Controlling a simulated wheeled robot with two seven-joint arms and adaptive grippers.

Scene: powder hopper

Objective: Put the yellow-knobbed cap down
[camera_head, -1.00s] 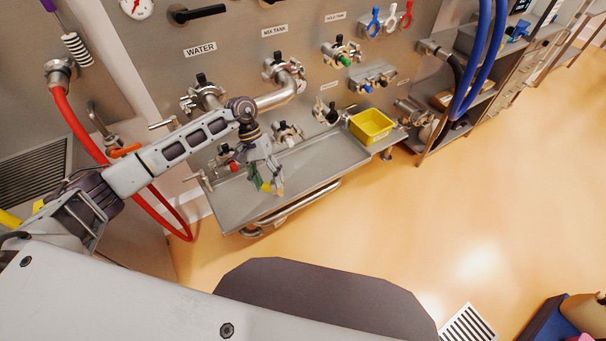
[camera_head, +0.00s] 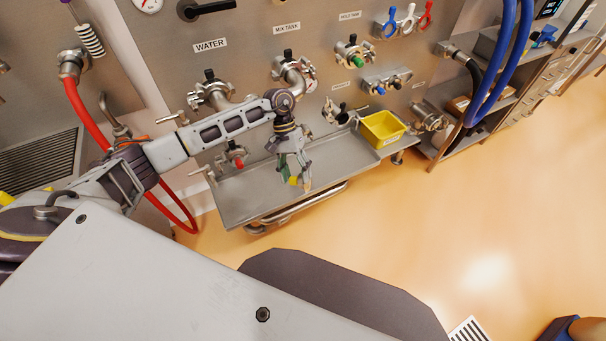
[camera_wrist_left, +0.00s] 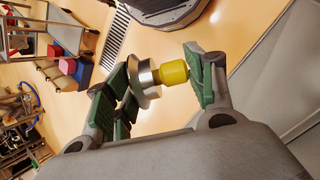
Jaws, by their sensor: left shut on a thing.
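The yellow-knobbed cap (camera_wrist_left: 174,72) is a round steel disc with a yellow knob. It is held between the green finger pads of my left gripper (camera_wrist_left: 160,78), which is shut on it. In the head view the left gripper (camera_head: 297,178) points down over the grey steel tray (camera_head: 240,200), and only a little of the yellow knob (camera_head: 293,181) shows between its fingers. I cannot tell exactly how high the cap is above the tray. My right gripper is not in view.
A yellow bin (camera_head: 383,127) stands at the tray's right end. Behind the tray, a steel panel carries valves and pipes, among them the mix tank fitting (camera_head: 293,70). A red hose (camera_head: 85,115) hangs at left. The tray surface right of the gripper is bare.

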